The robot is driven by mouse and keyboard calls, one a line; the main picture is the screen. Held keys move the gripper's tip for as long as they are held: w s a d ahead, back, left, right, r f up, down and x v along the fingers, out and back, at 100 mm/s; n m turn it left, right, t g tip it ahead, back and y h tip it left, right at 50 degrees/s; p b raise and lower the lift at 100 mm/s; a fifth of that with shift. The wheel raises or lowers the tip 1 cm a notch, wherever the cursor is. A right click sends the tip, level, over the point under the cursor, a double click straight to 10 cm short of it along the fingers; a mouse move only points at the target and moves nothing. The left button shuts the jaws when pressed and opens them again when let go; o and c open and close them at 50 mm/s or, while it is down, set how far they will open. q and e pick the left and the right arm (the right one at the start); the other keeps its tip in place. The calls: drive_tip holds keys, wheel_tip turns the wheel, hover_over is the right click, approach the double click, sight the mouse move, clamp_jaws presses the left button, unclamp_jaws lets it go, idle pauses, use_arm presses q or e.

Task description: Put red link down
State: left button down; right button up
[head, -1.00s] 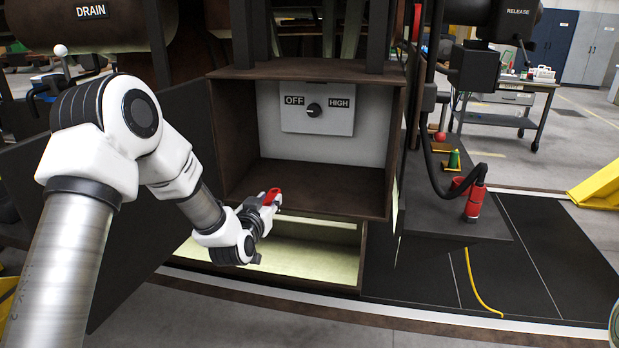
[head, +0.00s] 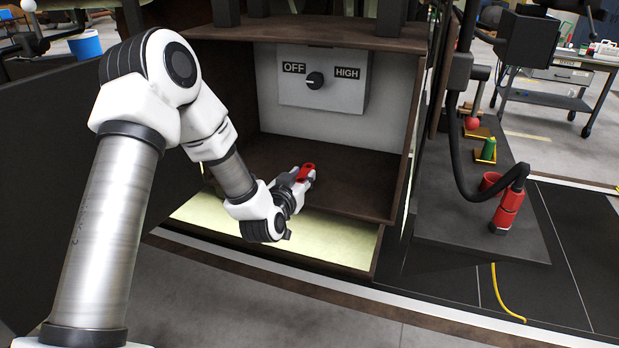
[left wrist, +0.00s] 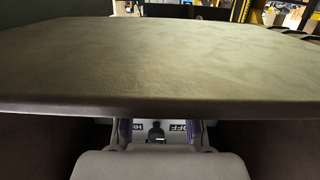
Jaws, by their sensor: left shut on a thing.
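The red link (head: 309,167) is a small red piece at the tip of my left gripper (head: 301,177). The gripper is shut on it at the front opening of the brown box, low near the box floor (head: 345,180). I cannot tell whether the link touches the floor. In the left wrist view, a brown panel (left wrist: 160,65) fills much of the picture and the link cannot be made out. My right gripper is not in view.
The box's back wall carries a dial plate (head: 318,95) marked OFF and HIGH. A black platform (head: 460,235) at the right holds a red coupling (head: 508,210), a green piece (head: 488,149) and a red ball (head: 472,124). A dark panel (head: 60,200) stands at the left.

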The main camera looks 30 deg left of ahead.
use_arm(q)
drive_tip(key=shift+w, duration=0.25)
drive_tip(key=c, duration=1.1)
unclamp_jaws()
drive_tip(key=shift+f, duration=0.1)
drive_tip(key=shift+o, duration=1.3)
drive_tip(key=shift+s, duration=0.2)
drive_tip(key=shift+s+r, duration=0.1)
drive_tip(key=shift+r, duration=0.1)
drive_tip(key=shift+s+f, duration=0.1)
drive_tip(key=r+p+v, duration=0.1)
drive_tip(key=p+v, duration=0.5)
drive_tip(key=v, duration=0.6)
drive_tip(key=s+d+f+m+g+h, duration=0.1)
drive_tip(key=s+d+f+g, duration=0.2)
drive_tip(key=f, duration=0.4)
drive_tip(key=s+d+f+g+h, duration=0.2)
drive_tip(key=s+f, duration=0.1)
drive_tip(key=f, duration=0.3)
drive_tip(key=s+d+f+m+g+h, duration=0.1)
drive_tip(key=s+d+f+g, duration=0.2)
drive_tip(key=f, duration=0.4)
drive_tip(key=s+d+f+g, duration=0.1)
drive_tip(key=s+f+g, duration=0.3)
drive_tip(key=s, duration=0.4)
drive_tip(key=s+d+f+g, duration=0.2)
drive_tip(key=s+f, duration=0.3)
drive_tip(key=s, duration=0.3)
drive_tip(key=shift+d+g, duration=0.2)
drive_tip(key=shift+g, duration=0.7)
